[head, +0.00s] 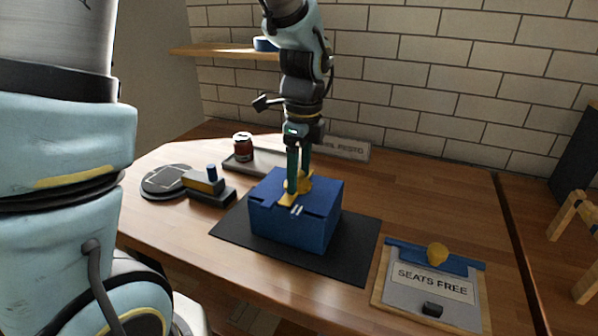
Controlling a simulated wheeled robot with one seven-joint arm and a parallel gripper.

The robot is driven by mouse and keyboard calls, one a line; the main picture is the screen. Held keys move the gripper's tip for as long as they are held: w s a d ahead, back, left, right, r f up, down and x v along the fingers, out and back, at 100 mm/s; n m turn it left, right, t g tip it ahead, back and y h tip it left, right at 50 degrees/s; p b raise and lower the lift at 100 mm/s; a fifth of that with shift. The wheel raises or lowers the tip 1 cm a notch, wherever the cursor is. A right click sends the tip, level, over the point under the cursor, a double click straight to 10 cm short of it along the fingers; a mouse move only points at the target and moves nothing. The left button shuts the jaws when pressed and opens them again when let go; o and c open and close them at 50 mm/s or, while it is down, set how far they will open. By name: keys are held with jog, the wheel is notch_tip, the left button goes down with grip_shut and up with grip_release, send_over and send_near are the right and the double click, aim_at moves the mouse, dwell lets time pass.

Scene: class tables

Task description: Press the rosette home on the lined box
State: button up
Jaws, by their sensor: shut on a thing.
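The blue box (292,231) stands on a black mat near the middle of the table. Two short white lines mark its top near the front edge. My gripper (297,187) points straight down over the box top and is shut on the yellow rosette (288,201). The rosette is at the box's top surface, partly hidden by my fingers. I cannot tell whether it is fully seated or a little above the surface.
The black mat (347,263) lies under the box. A clipboard sign (433,284) with a yellow knob lies front right. A red-brown jar (243,147) stands on a grey tray behind. Dark and yellow blocks (205,187) and a round dark disc (163,181) are at left.

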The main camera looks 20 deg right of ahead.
jog(key=o, duration=1.3)
notch_tip(320, 180, up, 6)
jog(key=p, duration=0.5)
jog(key=shift+p, duration=0.4)
jog(key=shift+w+a+f+n, duration=0.1)
jog(key=shift+w+a+n, duration=0.1)
jog(key=shift+a+n, duration=0.15)
jog(key=a+f+n+b, duration=0.1)
jog(key=a+n, duration=0.7)
jog(key=a+f+n+b, duration=0.2)
jog(key=a+n, duration=0.6)
jog(key=w+a+f+n+t+b, duration=0.1)
jog(key=a+n, duration=0.7)
jog(key=shift+a+f+n+h, duration=0.25)
jog(key=shift+a+f+h, duration=0.05)
jog(key=shift+a+f, duration=0.1)
